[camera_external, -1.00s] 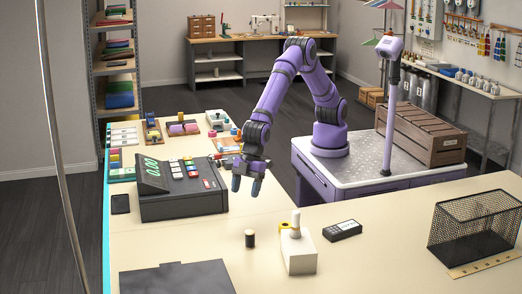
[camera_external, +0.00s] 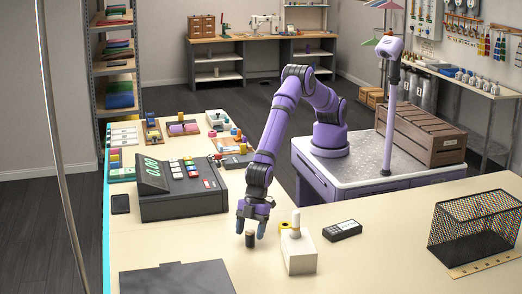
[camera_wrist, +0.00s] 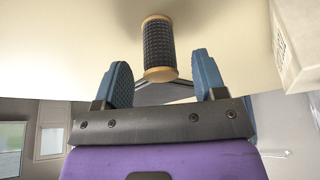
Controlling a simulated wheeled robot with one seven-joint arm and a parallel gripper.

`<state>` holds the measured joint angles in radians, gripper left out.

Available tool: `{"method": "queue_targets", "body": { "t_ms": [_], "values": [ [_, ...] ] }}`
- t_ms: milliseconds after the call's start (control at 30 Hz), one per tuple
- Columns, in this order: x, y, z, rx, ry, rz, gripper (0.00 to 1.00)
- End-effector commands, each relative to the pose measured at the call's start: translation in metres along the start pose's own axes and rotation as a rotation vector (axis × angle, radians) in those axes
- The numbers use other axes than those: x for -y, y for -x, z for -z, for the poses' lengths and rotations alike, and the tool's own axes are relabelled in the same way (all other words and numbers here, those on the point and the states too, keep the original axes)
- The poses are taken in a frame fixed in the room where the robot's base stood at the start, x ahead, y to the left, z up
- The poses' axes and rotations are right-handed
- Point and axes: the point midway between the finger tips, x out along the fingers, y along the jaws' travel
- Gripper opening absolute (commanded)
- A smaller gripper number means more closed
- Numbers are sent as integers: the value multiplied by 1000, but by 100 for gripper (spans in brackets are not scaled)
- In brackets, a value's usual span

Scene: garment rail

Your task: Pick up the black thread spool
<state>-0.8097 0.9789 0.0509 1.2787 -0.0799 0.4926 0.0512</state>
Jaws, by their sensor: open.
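The black thread spool (camera_external: 250,240) stands upright on the table, small and dark with tan ends. In the wrist view the spool (camera_wrist: 159,45) shows ahead of the two blue fingertips, roughly centred between them and slightly beyond. My gripper (camera_external: 251,228) is open and empty, pointing down just above and behind the spool. The fingers also show in the wrist view (camera_wrist: 163,82), spread apart. I cannot tell the exact height gap between the fingertips and the spool.
A white block with a bottle-like top and yellow roll (camera_external: 298,252) stands close to the right of the spool. A black labelled box (camera_external: 342,230) lies beyond it. A cash register (camera_external: 180,195) is at left, a dark flat sheet (camera_external: 175,280) in front. A mesh basket (camera_external: 477,227) stands far right.

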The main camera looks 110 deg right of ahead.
Motion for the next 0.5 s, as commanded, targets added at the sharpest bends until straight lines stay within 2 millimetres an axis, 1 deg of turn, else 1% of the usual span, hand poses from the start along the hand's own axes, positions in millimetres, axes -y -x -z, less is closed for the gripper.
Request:
{"method": "queue_targets", "body": {
  "t_ms": [33, 100, 200, 300, 500],
  "values": [
    [1, -9, 0, 2, 0, 0, 64],
    [1, -18, 0, 2, 0, 0, 64],
    [1, -27, 0, 1, 0, 0, 64],
    [1, -31, 0, 1, 0, 0, 64],
    [1, -31, 0, 0, 0, 0, 64]
  ]
}}
